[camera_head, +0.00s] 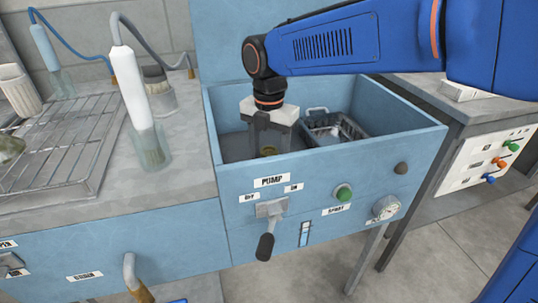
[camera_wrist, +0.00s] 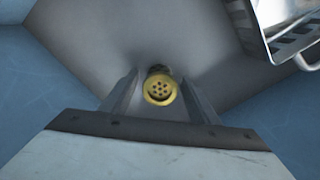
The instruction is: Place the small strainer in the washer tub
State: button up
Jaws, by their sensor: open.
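The washer tub (camera_head: 405,143) is the blue open box with the PUMP label on its front. My gripper (camera_head: 270,152) points down inside it, in the left half, with its jaws open. A small round yellow piece with holes, which looks like the small strainer (camera_head: 268,150), is low in the tub between my fingers. In the wrist view the strainer (camera_wrist: 160,87) shows its perforated face between the fingertips of my gripper (camera_wrist: 160,95), with space on both sides. The tub's front wall hides its lower part in the head view.
A metal basket (camera_head: 335,130) with handles sits in the tub's right part, beside my gripper. A grey counter left of the tub holds a wire rack (camera_head: 65,140) and a white bottle-like tool in a glass (camera_head: 152,148). A lever (camera_head: 267,235) sticks out in front.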

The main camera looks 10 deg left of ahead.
aim_at(270, 150)
jog(key=shift+r, duration=0.1)
notch_tip(270, 150, up, 11)
jog(key=shift+r, duration=0.5)
jog(key=shift+d, duration=0.1)
